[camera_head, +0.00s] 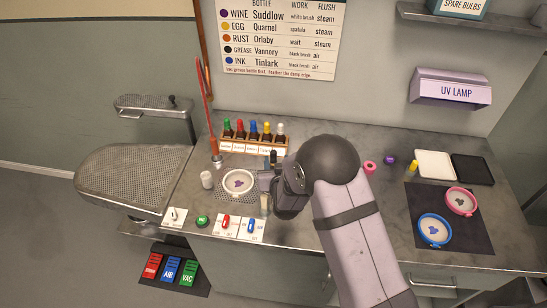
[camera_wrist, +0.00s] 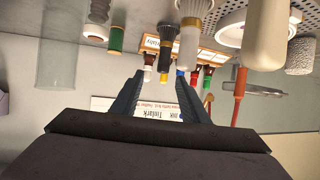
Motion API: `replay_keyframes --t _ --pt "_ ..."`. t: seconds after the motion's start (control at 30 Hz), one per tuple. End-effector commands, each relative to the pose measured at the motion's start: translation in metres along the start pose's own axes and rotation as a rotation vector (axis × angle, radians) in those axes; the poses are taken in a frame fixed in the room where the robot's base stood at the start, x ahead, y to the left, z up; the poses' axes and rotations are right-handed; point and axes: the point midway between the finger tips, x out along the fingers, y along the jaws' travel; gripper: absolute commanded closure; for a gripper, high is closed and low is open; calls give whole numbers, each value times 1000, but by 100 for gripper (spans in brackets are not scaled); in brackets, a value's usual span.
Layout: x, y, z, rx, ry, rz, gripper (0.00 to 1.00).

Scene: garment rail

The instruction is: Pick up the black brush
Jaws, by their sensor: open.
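A dark upright piece that looks like the black brush (camera_wrist: 168,28) shows in the wrist view, top centre, beside a pale white-handled piece (camera_wrist: 190,35). In the head view a small dark upright shape (camera_head: 273,157) stands behind my gripper, near the bottle rack; I cannot tell for sure that it is the same brush. My gripper (camera_wrist: 165,85) is open, with nothing between its fingers. In the wrist view the dark piece appears above the gap between the fingertips, apart from them. In the head view my wrist hides part of the gripper (camera_head: 268,181).
A wooden rack (camera_head: 254,145) of several colour-capped bottles stands at the back. A white dish with a purple stain (camera_head: 239,183) is left of my gripper, and a white jar (camera_head: 207,180) is further left. Right are a dark mat (camera_head: 450,240) and white tray (camera_head: 434,164).

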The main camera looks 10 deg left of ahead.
Motion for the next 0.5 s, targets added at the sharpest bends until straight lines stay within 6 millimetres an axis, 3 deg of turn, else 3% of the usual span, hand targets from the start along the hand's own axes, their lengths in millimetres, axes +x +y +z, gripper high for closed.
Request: replay_keyframes --t 0.27,0.5 --pt "4 -3 -1 -1 23 4 59" --pt "18 -3 -2 -1 22 4 59"
